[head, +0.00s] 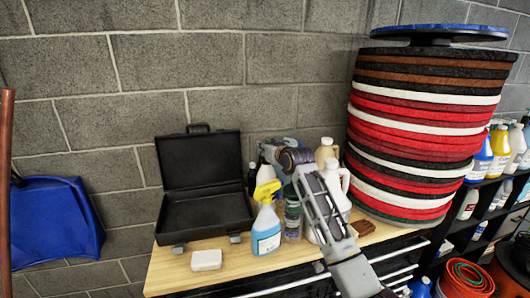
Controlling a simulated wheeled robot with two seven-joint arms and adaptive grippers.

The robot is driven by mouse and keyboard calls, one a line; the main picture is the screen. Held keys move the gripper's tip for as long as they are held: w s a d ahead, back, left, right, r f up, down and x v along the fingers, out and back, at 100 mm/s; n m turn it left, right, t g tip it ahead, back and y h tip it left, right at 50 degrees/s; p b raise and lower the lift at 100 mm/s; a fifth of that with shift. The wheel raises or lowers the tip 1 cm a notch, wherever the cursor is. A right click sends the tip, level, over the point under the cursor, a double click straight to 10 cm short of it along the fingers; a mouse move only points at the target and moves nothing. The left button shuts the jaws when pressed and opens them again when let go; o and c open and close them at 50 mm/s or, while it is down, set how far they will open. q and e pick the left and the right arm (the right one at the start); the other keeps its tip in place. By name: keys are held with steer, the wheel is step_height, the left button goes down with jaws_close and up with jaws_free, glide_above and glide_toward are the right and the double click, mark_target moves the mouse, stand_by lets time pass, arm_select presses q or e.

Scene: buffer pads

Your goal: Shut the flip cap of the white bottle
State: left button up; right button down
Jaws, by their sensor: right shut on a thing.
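My right arm comes in from the lower right and bends left over the bottles on the wooden workbench (190,280). My right gripper (266,150) is at its far end, small and partly hidden by the wrist. It is shut at the top of a white bottle (264,173), which stands behind the spray bottle. The flip cap is too small and covered to make out. A white jug (337,177) stands upright to the right, partly behind my forearm. My left gripper is not in view.
A clear-blue spray bottle with yellow head (267,190), a green-grey can (292,215) and a dark bottle (252,178) crowd the gripper. An open black case (203,213) and white soap-like block (206,259) are left. Stacked pads (420,130) tower at right.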

steer(key=shift+s+f, duration=0.1)
stand_by(0.4)
steer(key=c, duration=1.3)
jaws_free()
steer(key=shift+d, duration=0.1)
steer(key=shift+o, duration=0.2)
steer(key=shift+t, duration=0.3)
steer(key=shift+r, duration=5)
